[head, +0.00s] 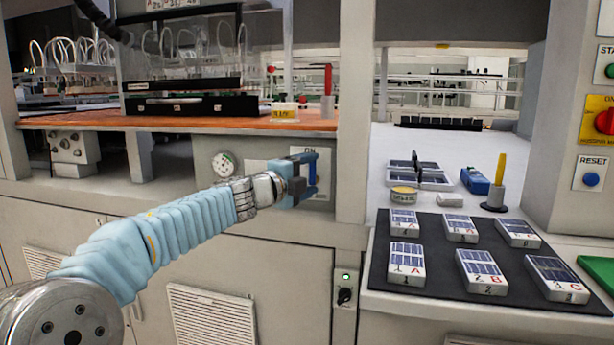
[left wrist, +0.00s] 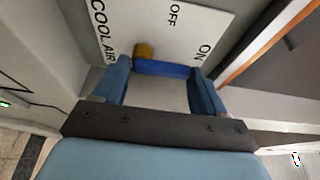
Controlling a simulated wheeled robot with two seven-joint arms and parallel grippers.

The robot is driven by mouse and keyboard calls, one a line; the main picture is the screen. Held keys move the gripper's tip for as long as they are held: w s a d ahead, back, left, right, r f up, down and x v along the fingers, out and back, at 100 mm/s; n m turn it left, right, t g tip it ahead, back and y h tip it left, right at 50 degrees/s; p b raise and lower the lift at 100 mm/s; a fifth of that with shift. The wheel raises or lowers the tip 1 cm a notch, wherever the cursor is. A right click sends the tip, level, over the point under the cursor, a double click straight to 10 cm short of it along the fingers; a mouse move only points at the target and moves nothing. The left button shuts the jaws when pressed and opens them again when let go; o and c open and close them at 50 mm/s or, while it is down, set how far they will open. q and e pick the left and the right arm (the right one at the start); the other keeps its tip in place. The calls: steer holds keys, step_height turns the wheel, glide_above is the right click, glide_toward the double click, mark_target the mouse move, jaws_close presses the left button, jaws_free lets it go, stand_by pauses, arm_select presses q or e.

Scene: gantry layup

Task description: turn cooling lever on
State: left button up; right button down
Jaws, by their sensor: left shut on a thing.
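The cooling lever is a blue bar (left wrist: 163,69) on a brass-coloured pivot (left wrist: 144,51), in front of a white plate (left wrist: 170,32) lettered COOL AIR, OFF and ON. From the pivot the bar runs toward the ON side of the plate. In the head view the blue lever (head: 312,167) stands about upright below the ON lettering, on the front panel under the orange bench. My left gripper (head: 303,172) is at the lever. In the left wrist view its two blue fingers (left wrist: 163,84) are shut on the bar, one at each end. My right gripper is out of view.
A round gauge (head: 224,164) is left of the lever. The orange bench top (head: 190,122) overhangs the panel, and a grey post (head: 352,110) stands to the right. A dark mat (head: 440,265) with several labelled boxes lies on the white table. A small black switch (head: 345,296) is lower down.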

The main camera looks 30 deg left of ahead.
arm_select(q)
steer(key=shift+r, duration=0.35)
steer(key=o, duration=0.9)
steer(key=shift+c, duration=0.2)
steer(key=shift+o, duration=0.6)
steer(key=shift+f, duration=0.15)
steer(key=shift+s, duration=0.1)
steer(key=s+a, duration=0.2)
steer(key=s, duration=1.1)
steer(key=shift+s, duration=0.25)
